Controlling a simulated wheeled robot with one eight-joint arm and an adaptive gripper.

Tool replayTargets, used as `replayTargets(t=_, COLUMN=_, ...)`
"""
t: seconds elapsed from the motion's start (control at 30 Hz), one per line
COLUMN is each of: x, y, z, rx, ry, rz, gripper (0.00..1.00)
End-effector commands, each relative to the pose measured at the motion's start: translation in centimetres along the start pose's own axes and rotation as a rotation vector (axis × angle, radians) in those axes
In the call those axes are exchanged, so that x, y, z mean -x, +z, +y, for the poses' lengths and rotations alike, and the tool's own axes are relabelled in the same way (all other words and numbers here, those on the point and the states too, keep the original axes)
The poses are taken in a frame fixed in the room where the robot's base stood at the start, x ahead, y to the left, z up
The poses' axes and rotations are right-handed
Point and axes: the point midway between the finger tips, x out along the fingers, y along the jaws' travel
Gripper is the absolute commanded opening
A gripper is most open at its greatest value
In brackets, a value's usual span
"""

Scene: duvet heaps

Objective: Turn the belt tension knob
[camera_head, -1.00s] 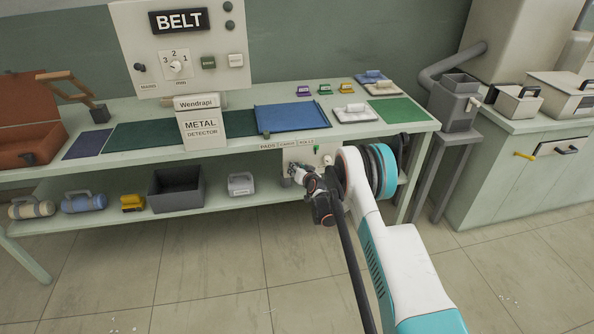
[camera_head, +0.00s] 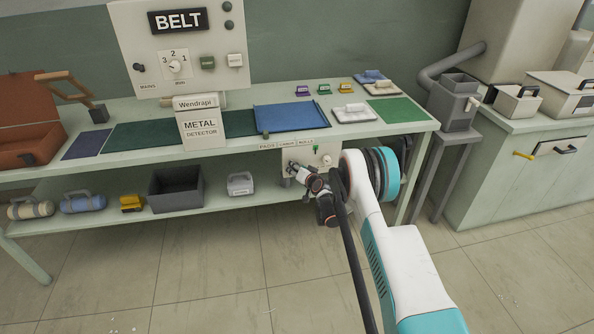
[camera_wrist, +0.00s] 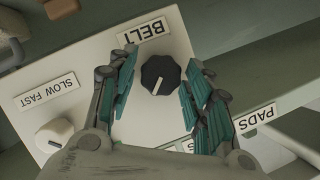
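A black knob (camera_wrist: 160,75) with a white pointer line sits on a pale panel (camera_wrist: 85,75) beside a label reading BELT in the wrist view. My gripper (camera_wrist: 152,98) is open, with one green-padded finger on either side of the knob. A gap shows between the knob and each finger. In the head view, my gripper (camera_head: 294,169) is at the panel (camera_head: 300,155) under the table's front edge. It hides the black knob there.
A white knob (camera_wrist: 54,134) stands near a SLOW FAST label on the same panel. A PADS label (camera_wrist: 255,120) is at the right. The table (camera_head: 240,145) overhangs the panel. Its lower shelf holds a dark bin (camera_head: 176,198) and a grey weight (camera_head: 240,184).

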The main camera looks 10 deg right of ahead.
Motion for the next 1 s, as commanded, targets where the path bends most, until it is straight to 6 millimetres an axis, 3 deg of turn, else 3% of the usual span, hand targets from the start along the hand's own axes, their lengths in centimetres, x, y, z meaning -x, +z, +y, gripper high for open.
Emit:
replayTargets(t=0.33, x=0.1, y=0.0, z=0.0, rx=0.0, ry=0.0, rz=0.0, gripper=0.54)
replayTargets(t=0.47, x=1.1, y=-0.1, z=0.0, rx=0.0, ry=0.001, rz=0.0, gripper=0.54)
replayTargets(t=1.0, x=10.7, y=0.0, z=0.1, rx=0.0, ry=0.001, rz=0.0, gripper=0.54)
